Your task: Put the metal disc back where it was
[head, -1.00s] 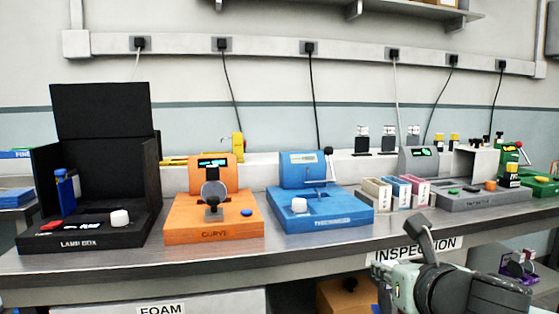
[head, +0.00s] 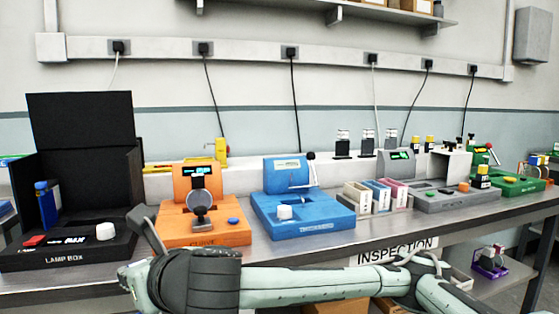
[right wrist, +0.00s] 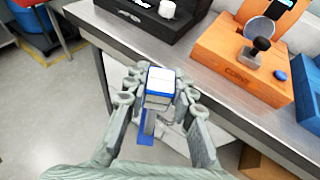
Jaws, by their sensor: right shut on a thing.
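A round grey metal disc (head: 200,200) stands upright at the front of the orange CURVE station (head: 204,235), by a dark post. The disc also shows in the right wrist view (right wrist: 259,28). I cannot tell whether it is the task's disc or part of the station. My right gripper (right wrist: 147,92) is shut on a blue and white block (right wrist: 160,80), in front of the bench edge between the lamp box and the orange station. In the head view my right arm crosses the lower part, and its fingers are not visible. My left gripper is out of view.
The black lamp box (head: 75,254) stands left of the orange station. The blue THICKNESS station (head: 300,222) is to its right. Small coloured bins (head: 357,197) and a grey station (head: 450,198) follow. The bench's front edge (right wrist: 130,50) is close to my right gripper.

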